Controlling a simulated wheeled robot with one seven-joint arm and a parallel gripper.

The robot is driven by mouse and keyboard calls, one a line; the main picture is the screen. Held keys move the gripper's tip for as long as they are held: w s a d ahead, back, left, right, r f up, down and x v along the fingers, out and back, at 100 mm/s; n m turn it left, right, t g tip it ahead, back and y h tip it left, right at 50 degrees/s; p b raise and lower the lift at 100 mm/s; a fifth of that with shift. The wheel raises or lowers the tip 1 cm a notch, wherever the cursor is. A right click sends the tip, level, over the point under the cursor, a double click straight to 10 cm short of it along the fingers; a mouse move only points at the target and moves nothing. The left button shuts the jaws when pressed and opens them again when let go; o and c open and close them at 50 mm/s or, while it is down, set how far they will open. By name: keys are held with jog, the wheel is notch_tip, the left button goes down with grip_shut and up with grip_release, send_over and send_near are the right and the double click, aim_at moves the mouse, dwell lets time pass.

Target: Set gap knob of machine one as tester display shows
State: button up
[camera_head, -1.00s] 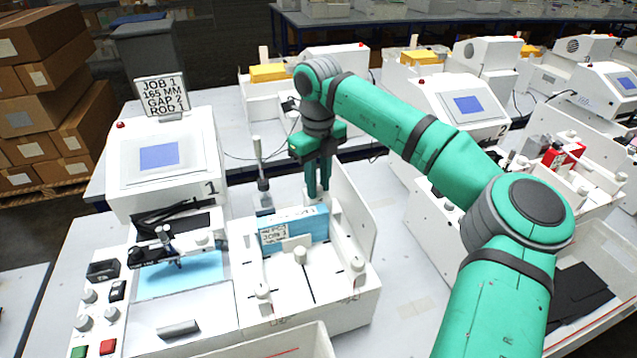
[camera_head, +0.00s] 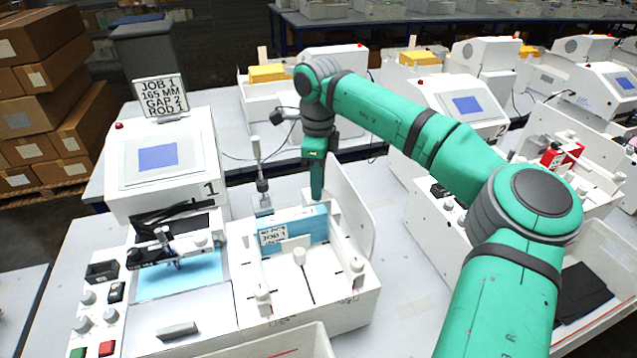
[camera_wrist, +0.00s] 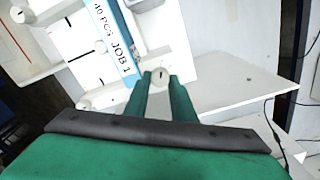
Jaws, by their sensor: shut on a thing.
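Machine one (camera_head: 118,205), a white unit marked 1, stands at the left with a plain blue screen (camera_head: 157,156). A sign (camera_head: 160,95) on top reads JOB 1, 165 MM, GAP 2, ROD 1. Beside it is a white feeder bay (camera_head: 340,305) holding a blue pack labelled JOB 1 (camera_head: 308,232). My gripper (camera_head: 317,196) points down at the bay's back right corner. In the wrist view its fingers (camera_wrist: 162,84) are shut on a round white knob (camera_wrist: 160,75) with a short dark mark on top. Any scale around the knob is not readable.
Machine two (camera_head: 465,105) is further right, partly behind my arm. Bare table lies between the machines (camera_head: 400,285).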

jog(key=shift+w+r+n, duration=0.1)
jog(key=shift+n, duration=0.2)
grip_shut()
grip_release()
jog(key=shift+a, duration=0.2)
jog(key=o, duration=1.1)
jog(key=shift+c, duration=0.2)
jog(key=shift+d, duration=0.1)
jog(key=shift+r, duration=0.15)
notch_tip(320, 180, up, 10)
jog(key=shift+r, duration=0.2)
